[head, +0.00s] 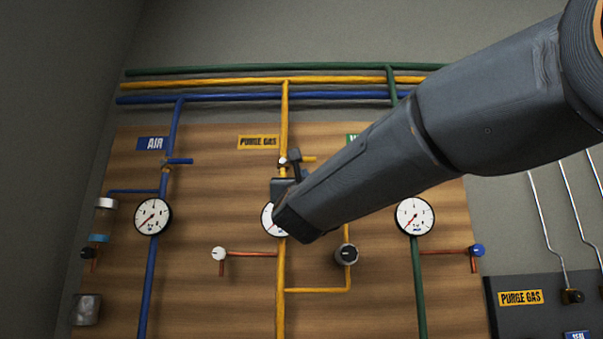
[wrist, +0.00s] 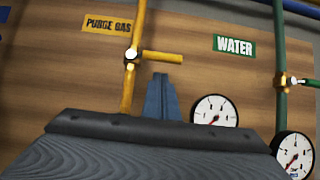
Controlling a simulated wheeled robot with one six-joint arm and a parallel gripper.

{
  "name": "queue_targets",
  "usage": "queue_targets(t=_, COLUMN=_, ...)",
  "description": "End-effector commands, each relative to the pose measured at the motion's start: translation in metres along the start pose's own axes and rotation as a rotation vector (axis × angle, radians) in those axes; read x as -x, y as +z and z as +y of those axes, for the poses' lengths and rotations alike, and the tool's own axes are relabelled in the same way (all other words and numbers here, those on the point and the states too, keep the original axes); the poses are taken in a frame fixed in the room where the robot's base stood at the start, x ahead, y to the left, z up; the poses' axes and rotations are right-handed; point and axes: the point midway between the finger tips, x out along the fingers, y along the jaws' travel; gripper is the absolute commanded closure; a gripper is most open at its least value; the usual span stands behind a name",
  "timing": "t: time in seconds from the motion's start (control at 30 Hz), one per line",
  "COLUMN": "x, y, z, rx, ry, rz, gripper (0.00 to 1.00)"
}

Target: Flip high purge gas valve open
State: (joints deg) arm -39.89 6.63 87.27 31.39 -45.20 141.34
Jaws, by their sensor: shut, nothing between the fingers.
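The high purge gas valve has a yellow lever handle (head: 309,158) that points sideways to the right from the yellow vertical pipe (head: 284,120), just below the PURGE GAS label (head: 258,142). In the wrist view the handle (wrist: 162,58) lies across the pipe, with a pale valve hub (wrist: 131,54) at its left end. My gripper (head: 294,156) is shut and empty, its fingertips in front of the handle's inner part in the head view. In the wrist view the fingertips (wrist: 160,78) show just below the handle. I cannot tell whether they touch it.
A purge gas gauge (head: 270,219) is partly hidden by my arm. A blue air pipe (head: 160,200) with a blue lever (head: 180,161) stands left. The green water pipe (wrist: 281,100) and its gauge (wrist: 293,155) stand right. Lower white (head: 218,254) and black (head: 346,254) knobs stick out.

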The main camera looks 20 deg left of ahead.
Motion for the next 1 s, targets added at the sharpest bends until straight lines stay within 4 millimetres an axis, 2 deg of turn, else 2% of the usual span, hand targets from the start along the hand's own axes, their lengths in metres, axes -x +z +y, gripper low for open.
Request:
queue_targets(t=0.03, x=-0.005, y=0.006, z=0.0, rx=0.001, ry=0.0, rz=0.0, gripper=1.0)
queue_targets(t=0.3, x=-0.015, y=0.015, z=0.0, rx=0.001, ry=0.001, rz=0.001, gripper=1.0)
queue_targets(t=0.77, x=-0.015, y=0.015, z=0.001, rx=0.001, ry=0.002, rz=0.001, gripper=1.0)
queue_targets(t=1.0, x=-0.013, y=0.016, z=0.011, rx=0.013, ry=0.031, rz=0.0, gripper=1.0)
